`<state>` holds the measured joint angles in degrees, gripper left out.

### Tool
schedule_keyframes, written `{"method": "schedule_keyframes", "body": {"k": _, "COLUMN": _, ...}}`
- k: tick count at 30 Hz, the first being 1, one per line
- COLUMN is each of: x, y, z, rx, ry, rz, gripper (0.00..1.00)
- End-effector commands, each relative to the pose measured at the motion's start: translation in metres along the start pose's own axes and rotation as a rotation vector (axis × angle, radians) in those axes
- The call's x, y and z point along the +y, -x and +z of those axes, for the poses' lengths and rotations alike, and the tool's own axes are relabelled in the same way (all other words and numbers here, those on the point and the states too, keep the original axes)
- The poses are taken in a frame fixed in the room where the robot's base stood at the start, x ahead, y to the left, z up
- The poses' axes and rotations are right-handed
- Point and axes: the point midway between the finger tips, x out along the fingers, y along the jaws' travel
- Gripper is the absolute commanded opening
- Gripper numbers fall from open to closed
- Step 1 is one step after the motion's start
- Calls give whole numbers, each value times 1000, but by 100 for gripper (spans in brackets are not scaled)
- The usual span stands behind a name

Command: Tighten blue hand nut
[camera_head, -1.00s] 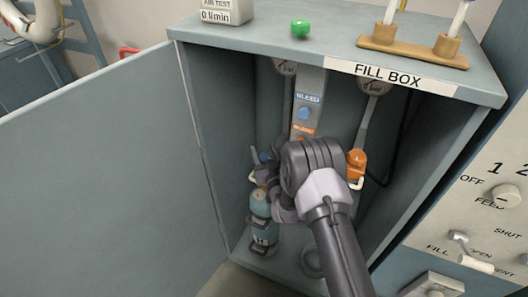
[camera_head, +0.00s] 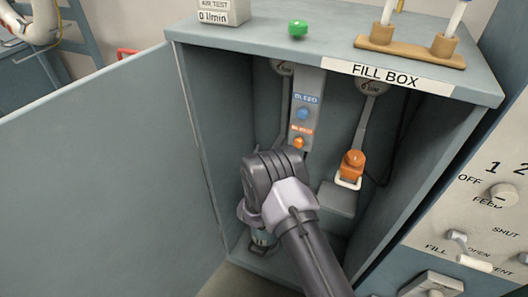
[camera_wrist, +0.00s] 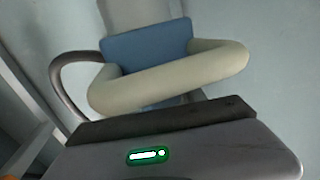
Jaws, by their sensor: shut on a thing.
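My gripper (camera_head: 250,218) is low in the left part of the fill box, at the blue fitting above the small blue cylinder (camera_head: 262,239). My wrist and arm hide most of this spot in the head view. In the wrist view a blue block (camera_wrist: 150,50) with a thick cream loop (camera_wrist: 175,77) around its front shows just beyond my gripper's grey body. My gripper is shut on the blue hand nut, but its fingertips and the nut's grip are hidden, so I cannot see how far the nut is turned.
The box door (camera_head: 110,165) stands open on the left. An orange fitting with a white loop (camera_head: 352,163) hangs on the right inside, above a grey block (camera_head: 337,199). A panel with a blue knob (camera_head: 303,113) and an orange knob (camera_head: 299,142) is at the back.

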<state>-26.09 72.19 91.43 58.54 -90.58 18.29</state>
Motion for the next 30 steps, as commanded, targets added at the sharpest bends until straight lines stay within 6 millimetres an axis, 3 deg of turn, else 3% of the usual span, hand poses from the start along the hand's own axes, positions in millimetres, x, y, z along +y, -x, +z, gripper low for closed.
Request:
{"method": "schedule_keyframes", "body": {"k": 15, "x": 11, "y": 3, "z": 1, "rx": -1, "ry": -1, "rz": 442, "gripper": 7}}
{"method": "schedule_keyframes", "body": {"k": 30, "x": 18, "y": 6, "z": 1, "rx": -2, "ry": 0, "rz": 646, "gripper": 7}}
